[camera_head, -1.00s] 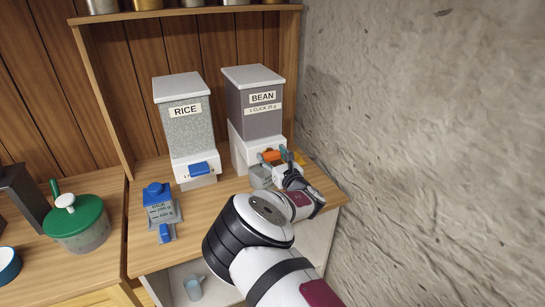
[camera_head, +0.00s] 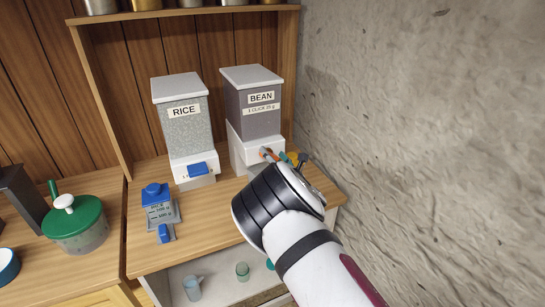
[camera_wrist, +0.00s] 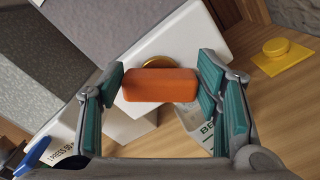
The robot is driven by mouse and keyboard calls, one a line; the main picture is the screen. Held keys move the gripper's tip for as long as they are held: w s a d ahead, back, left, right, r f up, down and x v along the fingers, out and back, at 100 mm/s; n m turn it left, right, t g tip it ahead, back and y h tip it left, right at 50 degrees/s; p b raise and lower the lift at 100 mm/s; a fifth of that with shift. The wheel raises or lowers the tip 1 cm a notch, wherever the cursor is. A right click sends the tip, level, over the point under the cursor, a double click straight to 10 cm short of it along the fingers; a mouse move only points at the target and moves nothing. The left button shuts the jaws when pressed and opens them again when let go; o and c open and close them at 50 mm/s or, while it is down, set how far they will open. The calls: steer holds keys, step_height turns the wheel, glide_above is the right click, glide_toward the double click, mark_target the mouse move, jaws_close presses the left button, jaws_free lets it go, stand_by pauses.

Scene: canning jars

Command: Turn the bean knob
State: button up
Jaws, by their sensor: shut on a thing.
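The bean dispenser (camera_head: 252,115) stands at the back right of the counter, with a grey hopper and a white base. Its bean knob is an orange bar (camera_wrist: 160,86) on a brass-coloured disc, seen in the wrist view. My gripper (camera_wrist: 161,80) is shut on the knob, with a teal-padded finger at each end of the bar. The bar lies nearly level in the wrist view. In the head view my arm hides most of the gripper; a bit of the orange knob shows. A clear container labelled "BE" (camera_wrist: 196,124) sits below the knob, partly hidden.
The rice dispenser (camera_head: 184,120) with a blue knob stands to the left. A blue-capped rice container (camera_head: 160,205) is in front of it. A rough wall (camera_head: 430,120) rises close on the right. A yellow lid-like piece (camera_wrist: 281,55) lies right of the knob.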

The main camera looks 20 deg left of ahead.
steer(key=m, duration=0.3)
steer(key=shift+w+d+f+m, duration=0.1)
steer(key=shift+w+f+m, duration=0.05)
steer(key=shift+m, duration=0.25)
steer(key=m, duration=0.1)
steer(key=m+b, duration=0.1)
steer(key=m, duration=0.1)
steer(key=shift+f+m, duration=0.25)
steer(key=shift+m, duration=0.05)
steer(key=m+b, duration=0.3)
steer(key=m, duration=0.4)
steer(key=f+m+b, duration=0.1)
steer(key=m+b, duration=0.2)
steer(key=m, duration=0.3)
steer(key=s+m+b, duration=0.1)
steer(key=m+b, duration=0.2)
steer(key=m, duration=0.4)
steer(key=shift+a+f+m, duration=0.3)
steer(key=shift+a, duration=0.05)
steer(key=o, duration=1.2)
steer(key=shift+c, duration=0.2)
